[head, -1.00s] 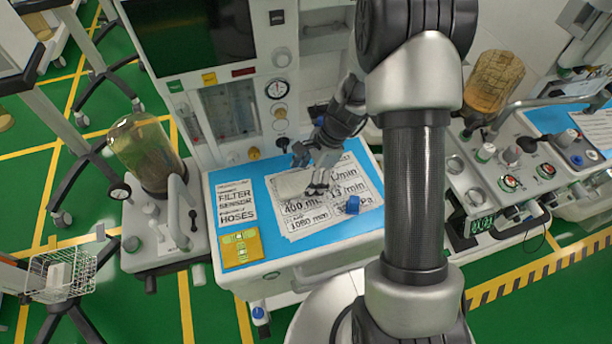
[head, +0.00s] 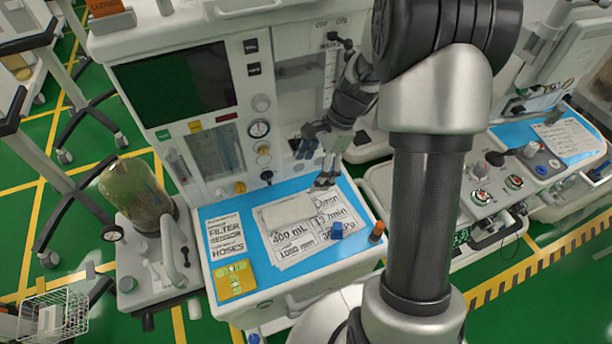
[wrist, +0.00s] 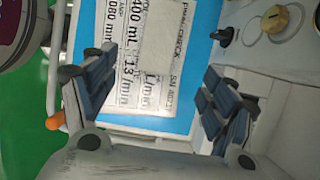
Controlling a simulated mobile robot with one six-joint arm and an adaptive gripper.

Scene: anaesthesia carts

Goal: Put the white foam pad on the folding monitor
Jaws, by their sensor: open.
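The white foam pad (head: 291,213) lies flat on printed sheets on the blue cart top; it is a pale, blank rectangle. In the wrist view the pad (wrist: 160,42) shows beyond my fingers. My gripper (head: 316,166) is open and empty, above the back edge of the blue top, behind and right of the pad and apart from it. Its two fingers stand wide apart in the wrist view (wrist: 150,85). A dark monitor screen (head: 175,85) stands on the machine at the upper left; I cannot tell whether it is the folding one.
A blue block (head: 336,230) and an orange-topped cylinder (head: 377,232) are near the right of the blue top. A yellow card (head: 234,279) lies at its front left. A glass canister (head: 135,192) stands left. Another console (head: 490,185) stands right, behind my arm.

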